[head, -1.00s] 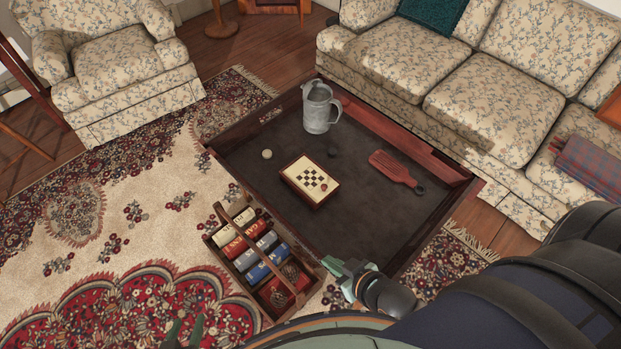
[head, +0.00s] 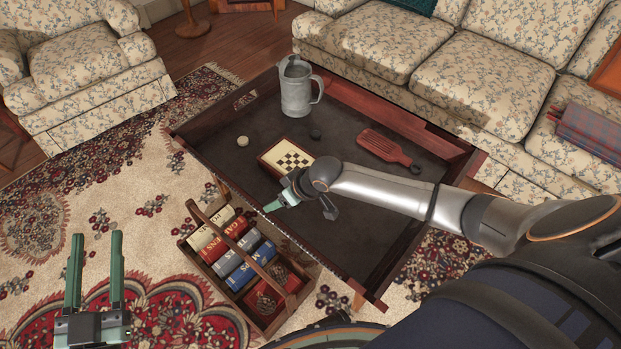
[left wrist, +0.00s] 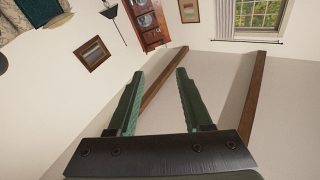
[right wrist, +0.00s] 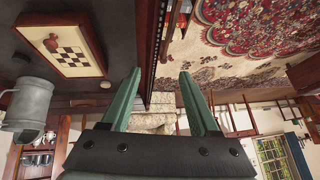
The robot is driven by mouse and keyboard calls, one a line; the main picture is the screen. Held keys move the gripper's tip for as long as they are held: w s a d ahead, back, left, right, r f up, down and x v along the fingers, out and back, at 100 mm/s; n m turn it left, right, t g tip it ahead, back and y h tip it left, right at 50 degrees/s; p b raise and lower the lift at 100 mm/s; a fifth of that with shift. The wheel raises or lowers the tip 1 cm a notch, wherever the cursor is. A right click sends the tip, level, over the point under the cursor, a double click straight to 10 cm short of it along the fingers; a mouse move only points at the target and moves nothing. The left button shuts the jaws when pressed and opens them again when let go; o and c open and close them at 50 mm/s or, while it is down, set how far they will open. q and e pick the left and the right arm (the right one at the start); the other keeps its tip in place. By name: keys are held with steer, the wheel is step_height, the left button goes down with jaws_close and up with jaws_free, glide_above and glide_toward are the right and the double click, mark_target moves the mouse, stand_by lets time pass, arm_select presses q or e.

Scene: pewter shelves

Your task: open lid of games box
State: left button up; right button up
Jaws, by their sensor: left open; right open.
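The games box (head: 272,154) is a small flat box with a cream lid bearing a checkerboard. It lies on the low dark tray table with its lid closed, and its near right part is hidden by my right arm. It also shows in the right wrist view (right wrist: 84,67), upper left, with a small red piece on the lid. My right gripper (head: 275,195) is open and empty, just in front of the box over the table's near edge, apart from the box. My left gripper (head: 93,242) is open and empty, over the rug at lower left.
On the tray table (head: 340,250) stand a grey metal pitcher (head: 294,92), a red paddle (head: 383,148), a light round piece (head: 243,141) and a dark one (head: 316,134). A wooden caddy of books (head: 213,275) stands at the near left. A floral sofa (head: 390,50) lies behind.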

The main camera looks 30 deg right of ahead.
arm_select(q)
steer(key=s+d+r+m+t+h+b, duration=0.2)
steer(key=s+r+m+t+h+b, duration=0.1)
steer(key=s+r+m+h+b, duration=0.3)
arm_select(e)
steer(key=w+d+m+g+h+b, duration=0.15)
steer(key=w+d, duration=0.25)
steer(key=d, duration=0.4)
steer(key=w+d+m+h, duration=0.2)
steer(key=w+d, duration=0.2)
steer(key=d, duration=0.4)
steer(key=b+x, duration=0.3)
steer(key=x, duration=0.2)
steer(key=b+x, duration=0.3)
steer(key=x, duration=0.3)
steer(key=shift+w+d+f, duration=0.1)
steer(key=shift+w+d, duration=0.1)
arm_select(q)
steer(key=f+h, duration=0.1)
steer(key=f, duration=0.1)
steer(key=s+f+h, duration=0.1)
steer(key=f, duration=0.1)
steer(key=shift+d+f+h, duration=0.15)
steer(key=shift+h, duration=0.15)
arm_select(e)
steer(key=shift+t, duration=0.25)
steer(key=shift+c, duration=0.2)
jaws_close()
arm_select(q)
steer(key=shift+g, duration=0.3)
